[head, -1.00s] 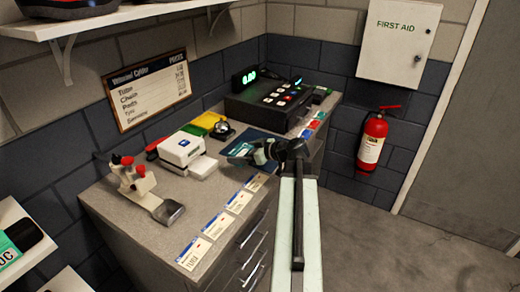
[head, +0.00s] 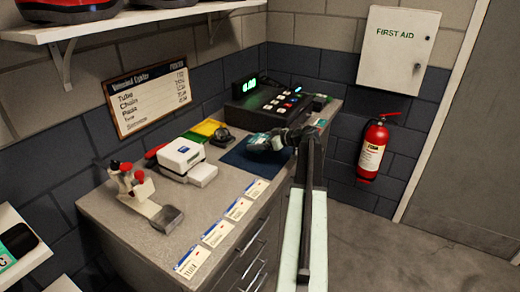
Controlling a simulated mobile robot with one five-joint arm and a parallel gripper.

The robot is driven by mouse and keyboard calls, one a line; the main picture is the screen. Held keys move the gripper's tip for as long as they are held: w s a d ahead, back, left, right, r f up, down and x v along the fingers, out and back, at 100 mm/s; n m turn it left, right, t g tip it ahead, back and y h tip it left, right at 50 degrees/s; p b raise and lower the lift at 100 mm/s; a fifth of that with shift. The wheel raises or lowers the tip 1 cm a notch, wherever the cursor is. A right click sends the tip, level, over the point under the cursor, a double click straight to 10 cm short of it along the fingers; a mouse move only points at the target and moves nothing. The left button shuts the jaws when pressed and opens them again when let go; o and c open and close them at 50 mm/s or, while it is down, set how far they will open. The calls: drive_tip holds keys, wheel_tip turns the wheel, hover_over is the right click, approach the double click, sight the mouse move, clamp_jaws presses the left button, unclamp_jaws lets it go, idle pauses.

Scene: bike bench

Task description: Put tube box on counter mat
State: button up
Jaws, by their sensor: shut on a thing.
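The tube box, a small teal and dark box (head: 257,143), is at the end of my arm, partly hidden by the jaws. My gripper (head: 271,140) is shut on it. The counter mat is a dark blue flat sheet (head: 236,158) on the grey counter, in front of the cash register. The box shows over the right part of the mat. I cannot tell whether it touches the mat or hangs just above it. My arm hides the counter to the right of the box.
A black cash register (head: 262,104) stands behind the mat. A white card printer (head: 183,157), a dark round object (head: 222,137) and green and yellow trays (head: 207,128) are to the left. Price cards (head: 217,233) line the front edge. A fire extinguisher (head: 373,148) hangs right.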

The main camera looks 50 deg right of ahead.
wheel_tip(320, 180, down, 4)
drive_tip(key=b, duration=0.2)
drive_tip(key=shift+r+b, duration=0.1)
drive_tip(key=shift+b, duration=0.25)
drive_tip(key=shift+r, duration=0.25)
drive_tip(key=shift+f, duration=0.2)
drive_tip(key=o, duration=1.3)
drive_tip(key=shift+o, duration=0.2)
drive_tip(key=shift+r+p, duration=0.3)
drive_tip(key=shift+p, duration=0.1)
drive_tip(key=p+v, duration=0.4)
drive_tip(key=v, duration=0.7)
drive_tip(key=shift+s+r, duration=0.15)
drive_tip(key=shift+s, duration=0.35)
